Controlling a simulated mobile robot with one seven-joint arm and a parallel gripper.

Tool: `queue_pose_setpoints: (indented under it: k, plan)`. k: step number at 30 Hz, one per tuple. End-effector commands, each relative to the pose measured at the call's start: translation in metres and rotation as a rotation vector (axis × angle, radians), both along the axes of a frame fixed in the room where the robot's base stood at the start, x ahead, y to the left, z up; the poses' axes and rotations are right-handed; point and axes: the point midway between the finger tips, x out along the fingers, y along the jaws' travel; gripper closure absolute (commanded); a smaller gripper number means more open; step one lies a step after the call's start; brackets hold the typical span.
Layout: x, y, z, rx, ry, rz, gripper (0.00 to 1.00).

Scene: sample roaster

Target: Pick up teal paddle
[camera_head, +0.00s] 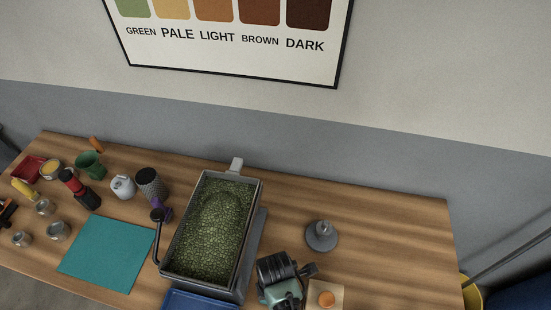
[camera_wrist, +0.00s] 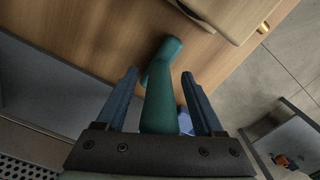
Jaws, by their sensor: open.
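A long teal piece (camera_wrist: 158,95), which looks like the teal paddle, shows in the wrist view over a wooden surface. It has a rounded, bent far end, and its near end runs down behind the gripper's dark crossbar. My gripper (camera_wrist: 160,73) is open, with one blue finger on each side of the teal piece. Gaps show between it and both fingers. Its depth between the fingers is hard to judge.
In the head view, a metal tray of green beans (camera_head: 212,225) stands mid-table, beside a teal mat (camera_head: 108,254). A grey weight-like object (camera_head: 321,236) and a dark grinder-like device (camera_head: 278,275) stand to the right. The table's right end is clear. Grey floor tiles (camera_wrist: 280,60) show in the wrist view.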

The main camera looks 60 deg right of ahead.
Motion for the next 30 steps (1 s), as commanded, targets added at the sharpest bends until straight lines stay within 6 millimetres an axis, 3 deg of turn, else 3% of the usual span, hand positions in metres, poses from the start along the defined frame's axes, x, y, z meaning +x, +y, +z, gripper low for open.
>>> queue_pose_setpoints:
  k: [4, 15, 30]
  plan:
    - [0.0002, -0.0002, 0.0003, 0.0, 0.0, 0.0, 0.32]
    - [0.0001, -0.0002, 0.0006, 0.0, 0.0, 0.0, 0.99]
    - [0.0008, -0.0006, 0.0068, -0.001, -0.002, 0.0, 1.0]
